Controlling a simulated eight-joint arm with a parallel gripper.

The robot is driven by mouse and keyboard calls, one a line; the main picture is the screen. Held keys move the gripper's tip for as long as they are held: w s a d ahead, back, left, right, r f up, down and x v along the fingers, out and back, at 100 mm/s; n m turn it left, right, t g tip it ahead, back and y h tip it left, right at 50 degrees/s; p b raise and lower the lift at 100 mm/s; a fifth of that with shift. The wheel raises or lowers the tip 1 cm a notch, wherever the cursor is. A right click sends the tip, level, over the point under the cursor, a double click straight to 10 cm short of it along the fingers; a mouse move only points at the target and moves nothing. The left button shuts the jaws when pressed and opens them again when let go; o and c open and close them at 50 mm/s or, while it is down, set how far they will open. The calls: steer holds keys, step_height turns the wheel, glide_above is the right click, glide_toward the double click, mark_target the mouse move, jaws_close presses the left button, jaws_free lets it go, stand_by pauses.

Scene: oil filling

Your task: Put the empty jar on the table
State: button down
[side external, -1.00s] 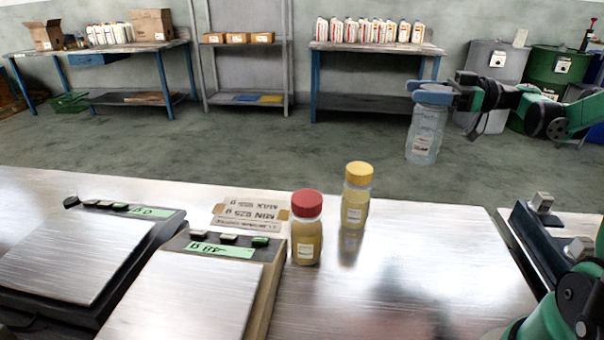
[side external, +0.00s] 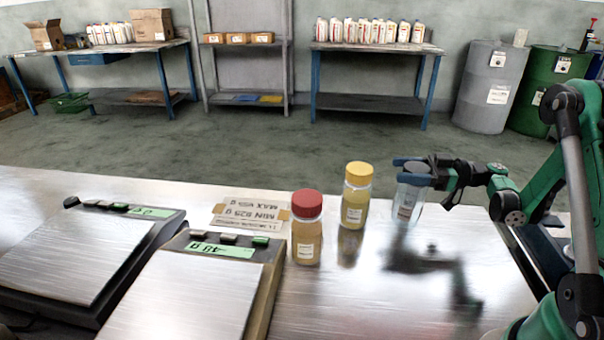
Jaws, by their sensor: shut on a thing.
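The empty jar (side external: 408,204) is clear, with a small label on its side. My gripper (side external: 412,168) is shut around its upper part, with blue fingers on it. The jar hangs upright over the right part of the metal table (side external: 330,300). Its reflection and my arm's shadow show on the tabletop. I cannot tell for sure whether its base touches the table, but it looks slightly above it.
A yellow-lidded jar (side external: 355,196) stands just left of the held jar. A red-lidded jar (side external: 306,230) stands nearer and further left. Two scales, one at left (side external: 75,255) and one in the middle (side external: 185,300), and a paper sign (side external: 250,212) fill the left side. The front right tabletop is clear.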

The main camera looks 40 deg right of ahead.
steer(key=shift+f, duration=0.15)
steer(key=shift+c, duration=0.5)
jaws_free()
steer(key=v, duration=0.7)
steer(key=shift+s+d, duration=0.2)
steer(key=shift+d, duration=0.05)
